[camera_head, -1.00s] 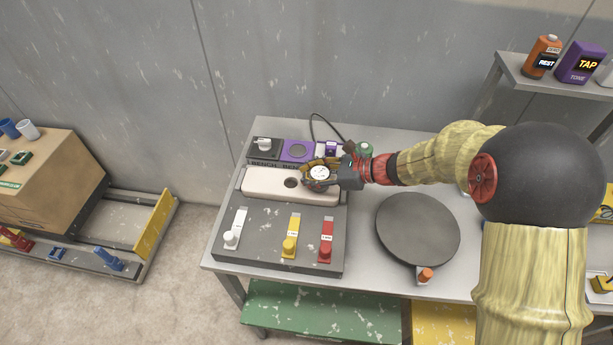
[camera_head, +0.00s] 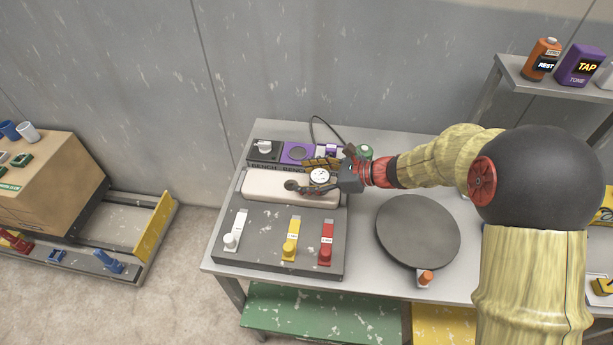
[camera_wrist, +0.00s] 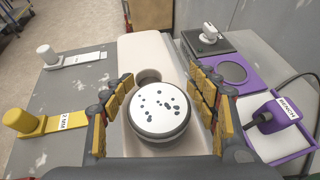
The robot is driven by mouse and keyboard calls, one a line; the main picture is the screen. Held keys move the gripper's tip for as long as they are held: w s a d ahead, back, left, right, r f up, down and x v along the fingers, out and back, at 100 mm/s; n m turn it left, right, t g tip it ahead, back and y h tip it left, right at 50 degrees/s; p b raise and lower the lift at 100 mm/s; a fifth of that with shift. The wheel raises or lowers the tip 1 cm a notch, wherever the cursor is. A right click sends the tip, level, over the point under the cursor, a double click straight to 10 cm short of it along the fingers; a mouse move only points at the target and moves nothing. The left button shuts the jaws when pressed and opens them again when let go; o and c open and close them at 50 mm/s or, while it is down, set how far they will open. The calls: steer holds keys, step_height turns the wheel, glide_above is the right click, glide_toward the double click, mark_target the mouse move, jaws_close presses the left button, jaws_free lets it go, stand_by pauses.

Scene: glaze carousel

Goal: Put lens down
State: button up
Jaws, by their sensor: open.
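The lens is a round white disc with dark spots and a dark rim (camera_wrist: 160,108). It rests on the cream bar-shaped block (camera_wrist: 140,50), which has a round dark hole (camera_wrist: 148,76) beside the disc. In the head view the lens (camera_head: 319,175) is at the right part of the cream block (camera_head: 262,188). My gripper (camera_head: 304,175) is open around the lens. In the wrist view its yellow-padded fingers (camera_wrist: 161,85) stand on both sides, with gaps to the disc. What lies under the lens is hidden.
A grey panel (camera_head: 265,240) with white, yellow and red levers lies in front of the block. Behind it are purple bench stations (camera_head: 297,152) and a cable. A dark round turntable (camera_head: 418,230) stands to the right. The table's left edge is near.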

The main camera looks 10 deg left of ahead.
steer(key=shift+d+r, duration=0.3)
steer(key=shift+r, duration=0.1)
steer(key=p+v, duration=0.3)
steer(key=v, duration=0.8)
steer(key=s+d+r+n+h, duration=0.3)
steer(key=s+r+n, duration=0.15)
steer(key=s, duration=0.25)
steer(key=s+d+r+n+h, duration=0.2)
steer(key=s+d+r+n, duration=0.1)
steer(key=s+n, duration=0.3)
steer(key=s+d+r+n+t+h, duration=0.2)
steer(key=s+d+n+h, duration=0.1)
steer(key=d, duration=0.4)
steer(key=s+d+r+n+t+h, duration=0.1)
steer(key=s+d+r+n+h, duration=0.2)
steer(key=s+d+n, duration=0.3)
steer(key=shift+s+d+r+t+h, duration=0.25)
steer(key=shift+s+d+t+h, duration=0.15)
steer(key=shift+s+d+h, duration=0.5)
